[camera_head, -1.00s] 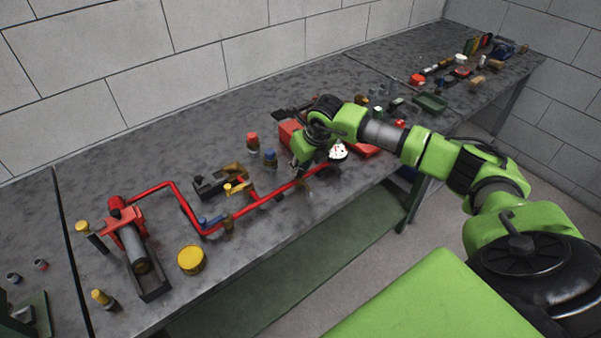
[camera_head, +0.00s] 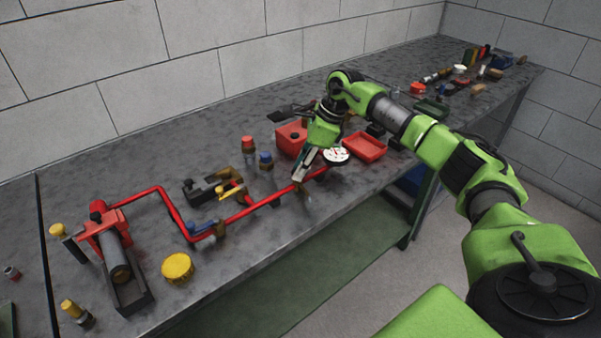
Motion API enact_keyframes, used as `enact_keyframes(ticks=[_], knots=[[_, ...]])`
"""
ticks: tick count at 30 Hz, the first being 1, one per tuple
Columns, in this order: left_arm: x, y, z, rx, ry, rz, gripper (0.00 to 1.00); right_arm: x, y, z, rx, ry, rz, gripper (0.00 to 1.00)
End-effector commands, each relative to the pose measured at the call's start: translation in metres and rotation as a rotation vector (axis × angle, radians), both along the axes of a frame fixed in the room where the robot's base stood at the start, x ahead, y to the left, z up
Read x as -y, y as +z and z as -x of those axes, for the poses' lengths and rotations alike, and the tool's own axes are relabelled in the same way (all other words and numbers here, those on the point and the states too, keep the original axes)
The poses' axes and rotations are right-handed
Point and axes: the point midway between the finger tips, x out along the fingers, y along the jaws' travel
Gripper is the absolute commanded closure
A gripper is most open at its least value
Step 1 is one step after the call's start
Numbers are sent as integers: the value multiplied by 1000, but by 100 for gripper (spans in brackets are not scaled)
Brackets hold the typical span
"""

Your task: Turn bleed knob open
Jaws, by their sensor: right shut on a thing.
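A red pipe (camera_head: 262,203) runs along the bench from a small pump unit (camera_head: 116,258) at the left towards a white-faced gauge (camera_head: 336,155). My right gripper (camera_head: 302,175) points down at the pipe's right end, just left of the gauge. Its fingers are shut on a small part there, taken to be the bleed knob, which the fingers hide. A small brown fitting shows just below the fingertips. A blue-handled valve (camera_head: 202,229) and a yellow-handled part (camera_head: 231,190) sit along the pipe further left. My left gripper is not in view.
A red box (camera_head: 291,138) stands behind the gripper and a red tray (camera_head: 365,147) lies right of the gauge. Red-capped (camera_head: 248,145) and blue-capped (camera_head: 265,160) bottles stand behind the pipe. A yellow cap (camera_head: 177,267) lies near the front edge. Tools clutter the far right.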

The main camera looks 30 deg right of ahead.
Motion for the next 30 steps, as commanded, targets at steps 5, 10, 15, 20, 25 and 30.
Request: enact_keyframes(ticks=[5, 10, 15, 20, 25, 30], knots=[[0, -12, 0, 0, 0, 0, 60, 1, 0, -3, 5, 167, -1, 98], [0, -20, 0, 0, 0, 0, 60, 1, 0, -5, 4, 327, -1, 98], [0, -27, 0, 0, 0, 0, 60, 1, 0, -6, 4, 484, 1, 98], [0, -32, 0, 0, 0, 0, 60, 2, 0, -7, 3, 615, 1, 98], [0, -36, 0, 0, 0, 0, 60, 2, 0, -7, 4, 725, 2, 98], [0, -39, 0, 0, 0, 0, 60, 2, 1, -8, 5, 801, 2, 98]])
